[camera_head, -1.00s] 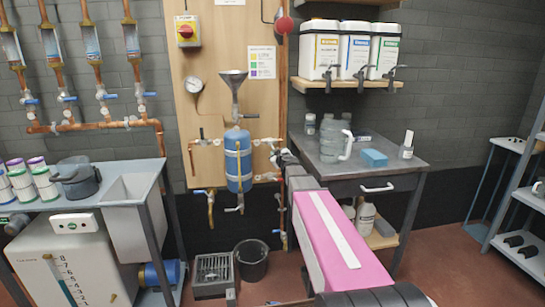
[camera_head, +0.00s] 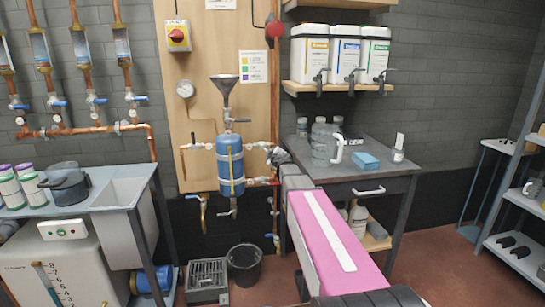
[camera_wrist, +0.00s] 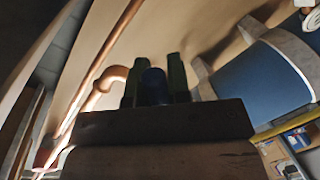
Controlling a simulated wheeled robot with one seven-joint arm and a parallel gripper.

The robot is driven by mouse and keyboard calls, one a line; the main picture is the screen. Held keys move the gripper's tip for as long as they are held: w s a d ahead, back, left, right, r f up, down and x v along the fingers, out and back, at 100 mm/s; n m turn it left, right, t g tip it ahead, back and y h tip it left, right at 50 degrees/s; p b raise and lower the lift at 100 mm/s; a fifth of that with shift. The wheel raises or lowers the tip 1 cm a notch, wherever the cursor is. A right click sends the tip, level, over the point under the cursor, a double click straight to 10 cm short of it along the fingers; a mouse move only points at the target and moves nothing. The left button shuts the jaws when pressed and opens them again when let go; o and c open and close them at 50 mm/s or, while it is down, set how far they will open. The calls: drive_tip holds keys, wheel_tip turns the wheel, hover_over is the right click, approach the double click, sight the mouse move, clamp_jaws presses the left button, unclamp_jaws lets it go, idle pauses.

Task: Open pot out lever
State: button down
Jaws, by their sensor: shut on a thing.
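The blue pot (camera_head: 230,165), with a metal funnel (camera_head: 224,88) above it, is mounted on a wooden board in the middle of the head view. My gripper (camera_head: 277,157) is right of the pot, by the end of the upper side pipe. In the wrist view my gripper (camera_wrist: 153,82) has its two dark fingers on either side of a small blue lever (camera_wrist: 153,88) and is shut on it. The pot (camera_wrist: 262,78) fills the right of that view. In the head view the gripped lever is hidden by my arm and its angle cannot be told.
Copper pipes (camera_wrist: 108,78) run close by on the left in the wrist view. A grey table (camera_head: 385,158) with jugs and a blue box stands just right of my arm. A black bucket (camera_head: 243,264) and a grey crate (camera_head: 208,280) are on the floor below.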

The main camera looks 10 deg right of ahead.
drive_tip(key=c, duration=1.1)
unclamp_jaws()
drive_tip(key=shift+s, duration=0.15)
drive_tip(key=v, duration=1)
drive_tip(key=shift+s, duration=0.3)
